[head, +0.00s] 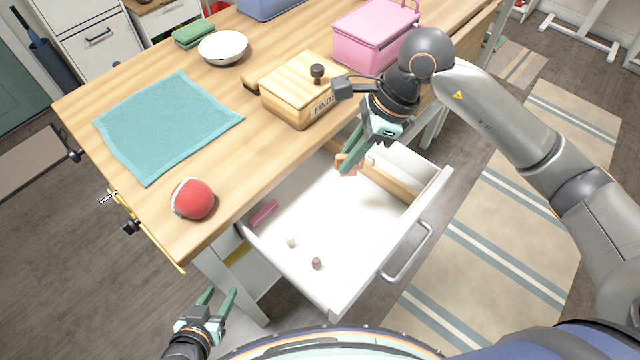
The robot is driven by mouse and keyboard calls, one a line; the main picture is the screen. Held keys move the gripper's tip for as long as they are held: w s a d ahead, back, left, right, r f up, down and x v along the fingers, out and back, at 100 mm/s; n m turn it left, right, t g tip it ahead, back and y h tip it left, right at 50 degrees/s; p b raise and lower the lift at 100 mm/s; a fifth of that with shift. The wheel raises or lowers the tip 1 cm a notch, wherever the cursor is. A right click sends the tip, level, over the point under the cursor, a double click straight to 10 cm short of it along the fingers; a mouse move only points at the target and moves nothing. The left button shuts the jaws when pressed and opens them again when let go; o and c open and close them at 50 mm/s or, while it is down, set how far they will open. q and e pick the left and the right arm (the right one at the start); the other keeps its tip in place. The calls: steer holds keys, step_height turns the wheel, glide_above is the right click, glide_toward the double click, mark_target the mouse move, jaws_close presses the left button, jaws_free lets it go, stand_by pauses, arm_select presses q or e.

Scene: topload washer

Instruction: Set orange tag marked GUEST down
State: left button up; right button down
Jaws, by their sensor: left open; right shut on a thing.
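My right gripper (350,164) reaches in from the right and is shut on a small orange tag (347,167). The tag is over the back part of an open white drawer (335,215). The gripper's fingers cover part of the tag, and its marking is too small to read. I cannot tell whether the tag touches the drawer floor. My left gripper (217,302) is open and empty at the lower left, outside the drawer.
The drawer holds a magenta item (263,214), a small white piece (291,242), a brown peg (316,264) and a wooden strip (388,188). On the table stand a wooden box (298,95), a red ball (192,199), a teal cloth (165,125) and a pink box (372,35).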

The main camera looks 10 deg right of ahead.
steer(key=f, duration=0.1)
steer(key=f+b, duration=0.2)
steer(key=shift+s+f, duration=0.15)
steer(key=shift+s, duration=0.1)
glide_above(343, 212)
step_height(343, 212, down, 5)
steer(key=shift+f, duration=0.7)
step_height(343, 212, down, 3)
steer(key=shift+f, duration=0.35)
arm_select(q)
steer(key=f, duration=0.1)
steer(key=s+f, duration=0.1)
steer(key=f, duration=0.1)
steer(key=shift+s+d+f, duration=0.15)
steer(key=shift+d+f, duration=0.1)
steer(key=shift+f, duration=0.15)
arm_select(e)
steer(key=c, duration=0.9)
jaws_free()
steer(key=shift+r, duration=0.25)
arm_select(q)
steer(key=shift+f, duration=0.1)
arm_select(e)
steer(key=v, duration=1.1)
steer(key=shift+d+r, duration=0.1)
steer(key=shift+r, duration=0.3)
